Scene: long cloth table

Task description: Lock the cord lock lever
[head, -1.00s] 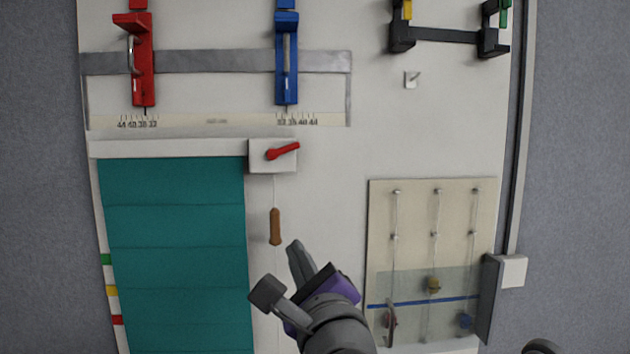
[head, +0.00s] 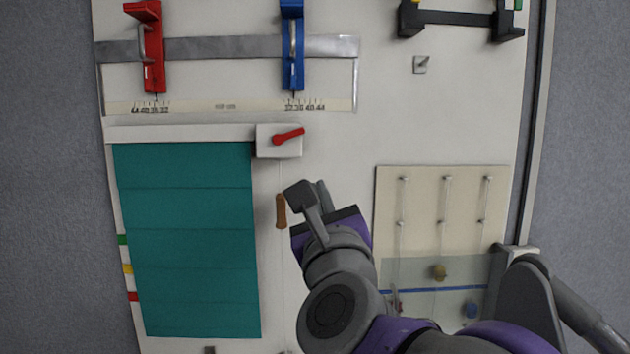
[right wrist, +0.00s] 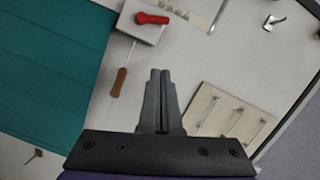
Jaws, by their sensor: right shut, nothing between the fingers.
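The cord lock is a white block with a red lever (head: 288,136) on the board, at the top right corner of the teal blind (head: 185,240). The lever slants slightly up to the right in the head view. The red lever also shows at the top of the right wrist view (right wrist: 152,18). A cord hangs from the block to a brown wooden handle (head: 281,211). My right gripper (head: 311,190) is shut and empty, just right of the brown handle and below the lock, apart from the lever. In the right wrist view its fingers (right wrist: 160,75) are together. My left gripper is out of view.
Red (head: 152,50) and blue (head: 292,45) clamps sit on a grey rail above the lock. A beige panel (head: 392,180) with several rods is at right, partly behind my arm. The white board between lock and panel is clear.

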